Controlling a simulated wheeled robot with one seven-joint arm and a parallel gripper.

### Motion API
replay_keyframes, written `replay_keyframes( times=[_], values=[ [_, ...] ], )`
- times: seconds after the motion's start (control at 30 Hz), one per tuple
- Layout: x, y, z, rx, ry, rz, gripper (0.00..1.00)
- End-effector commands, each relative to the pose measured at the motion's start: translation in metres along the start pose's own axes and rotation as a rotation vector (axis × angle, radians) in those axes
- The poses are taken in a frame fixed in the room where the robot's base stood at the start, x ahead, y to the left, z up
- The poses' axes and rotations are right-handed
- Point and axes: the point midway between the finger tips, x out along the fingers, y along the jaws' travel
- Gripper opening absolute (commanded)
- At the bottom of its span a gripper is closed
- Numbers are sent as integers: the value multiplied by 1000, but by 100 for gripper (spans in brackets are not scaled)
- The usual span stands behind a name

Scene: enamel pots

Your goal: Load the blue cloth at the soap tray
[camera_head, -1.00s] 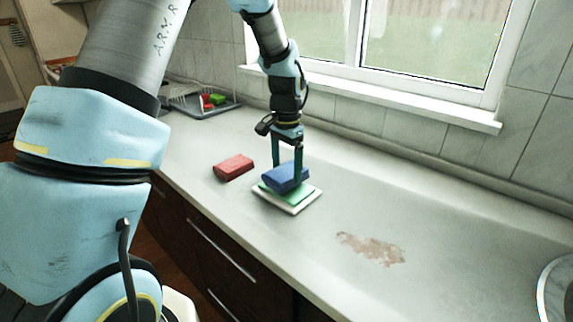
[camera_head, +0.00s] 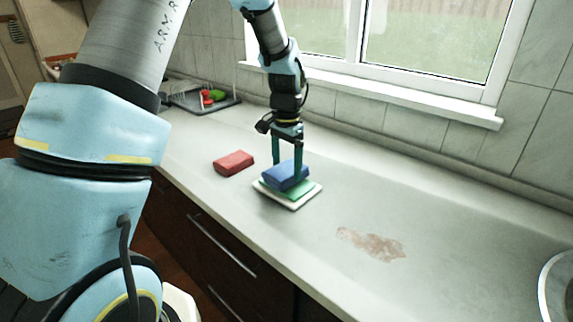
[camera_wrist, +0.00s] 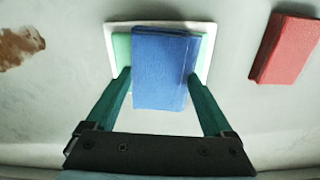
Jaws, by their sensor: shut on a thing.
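The blue cloth (camera_head: 286,174) is a folded block between the fingers of my gripper (camera_head: 287,172). My gripper is shut on it, and it also shows in the wrist view (camera_wrist: 160,100). The soap tray (camera_head: 293,206) is a flat white tray directly below the blue cloth. A green cloth (camera_head: 302,191) lies on the tray, partly hidden under the blue one. In the wrist view the green cloth (camera_wrist: 122,50) shows at the sides of the blue cloth, with the tray's white rim (camera_wrist: 160,25) behind. I cannot tell whether blue touches green.
A red cloth (camera_head: 234,163) lies on the counter left of the tray. A brown stain (camera_head: 371,244) marks the counter at the right front. A dark rack (camera_head: 188,98) with red and green items stands at the back left. A round metal rim (camera_head: 556,285) shows at the right edge.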

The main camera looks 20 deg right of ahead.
Motion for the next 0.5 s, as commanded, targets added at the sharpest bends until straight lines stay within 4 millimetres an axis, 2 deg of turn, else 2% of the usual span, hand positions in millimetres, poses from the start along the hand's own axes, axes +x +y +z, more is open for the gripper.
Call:
replay_keyframes(
  times=[0.5],
  values=[
    [7,0,0,0,-1,0,42]
  ],
)
